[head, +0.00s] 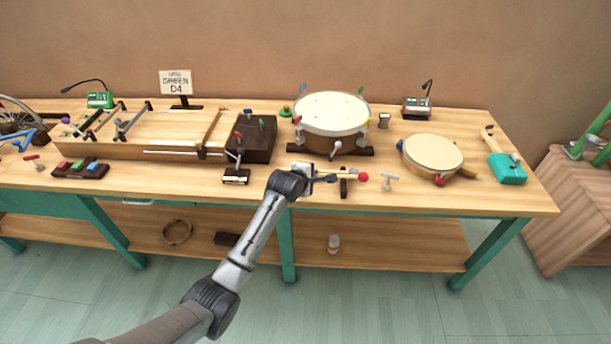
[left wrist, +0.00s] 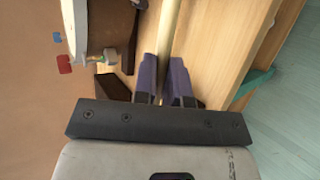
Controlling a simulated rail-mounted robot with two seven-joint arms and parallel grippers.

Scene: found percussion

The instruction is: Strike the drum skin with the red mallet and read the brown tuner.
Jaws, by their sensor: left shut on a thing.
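My left gripper (head: 322,174) is shut on the red mallet, whose red head (head: 363,177) points right, near the table's front edge in the head view. Its pale handle (left wrist: 171,28) runs between the fingers (left wrist: 164,85) in the left wrist view. The large drum stands behind the gripper, its pale skin (head: 331,110) facing up; the mallet is apart from it. The drum's side shows at the upper left of the wrist view (left wrist: 104,25). The brown tuner (head: 416,106), with a gooseneck, stands at the back right; its reading is too small to tell. My right gripper is not in view.
A smaller drum (head: 432,152) lies right of the large one. A T-shaped metal key (head: 390,181) lies right of the mallet head. A long stringed wooden box (head: 160,135) fills the left. A green tuner (head: 100,100) and a sign (head: 176,82) stand behind it.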

